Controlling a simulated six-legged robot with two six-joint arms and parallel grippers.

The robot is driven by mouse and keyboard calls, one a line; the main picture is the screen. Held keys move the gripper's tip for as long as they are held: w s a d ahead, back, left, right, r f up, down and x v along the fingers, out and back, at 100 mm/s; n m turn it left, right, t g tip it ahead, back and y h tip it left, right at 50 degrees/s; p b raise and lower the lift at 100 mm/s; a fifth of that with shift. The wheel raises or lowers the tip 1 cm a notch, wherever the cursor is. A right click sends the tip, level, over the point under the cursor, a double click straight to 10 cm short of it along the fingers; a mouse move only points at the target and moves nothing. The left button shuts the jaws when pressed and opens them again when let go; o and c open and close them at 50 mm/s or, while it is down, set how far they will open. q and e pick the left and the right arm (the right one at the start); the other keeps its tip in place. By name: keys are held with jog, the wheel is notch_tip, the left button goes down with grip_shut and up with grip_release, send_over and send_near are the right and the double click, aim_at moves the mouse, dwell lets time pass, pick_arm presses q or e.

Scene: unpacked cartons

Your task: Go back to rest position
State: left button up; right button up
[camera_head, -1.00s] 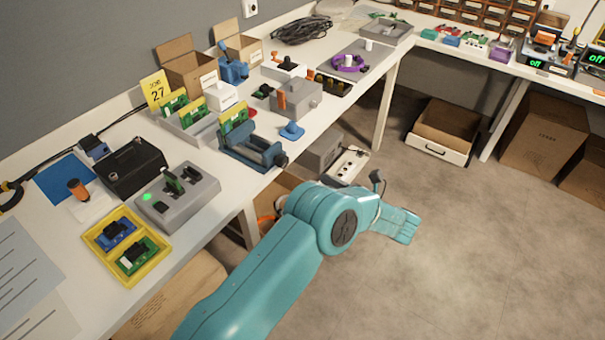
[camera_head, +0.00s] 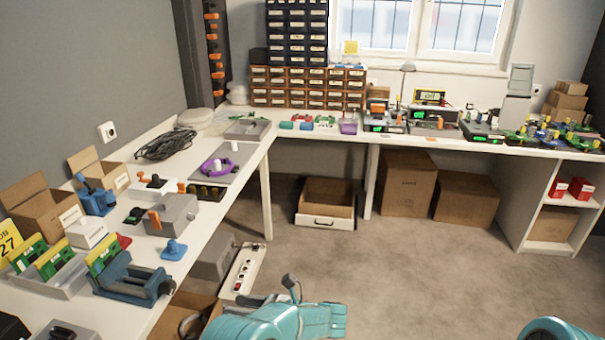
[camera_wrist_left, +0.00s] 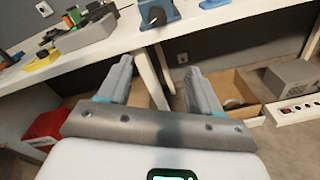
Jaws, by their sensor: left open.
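The table leg and the space under the bench show beyond the fingers. A rounded teal part of my right arm (camera_head: 556,330) shows at the bottom right of the head view. My right gripper is out of view.
The left workbench (camera_head: 158,314) carries a blue vise (camera_head: 133,281), a grey tray and cartons. A power strip (camera_head: 245,268) and an open carton (camera_wrist_left: 236,88) are on the floor under it. An open drawer box (camera_head: 326,205) stands farther back. The middle floor is clear.

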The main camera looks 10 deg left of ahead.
pick_arm(q)
jog(key=s+a+f+n+g+h+p, duration=0.2)
jog(key=s+f+g+h+p, duration=0.1)
jog(key=s+f+h, duration=0.8)
jog(key=s+d+f+n+g+h+p, duration=0.1)
jog(key=s+d+f+n+h, duration=0.1)
jog(key=s+f+n, duration=0.15)
jog(key=s+d+f+n+g+h+p, duration=0.1)
jog(key=s+d+f+n+g, duration=0.15)
jog(key=s, duration=0.25)
jog(key=s+d+r+n+t+h+p, duration=0.4)
jog(key=s+r+n+t+h, duration=0.1)
jog(key=n, duration=1.3)
jog(key=s+r+h, duration=0.1)
jog(key=s+h, duration=0.1)
jog(key=shift+s+d+r+n+p, duration=0.2)
jog(key=shift+s+n+p, duration=0.1)
jog(key=shift+s+p, duration=0.05)
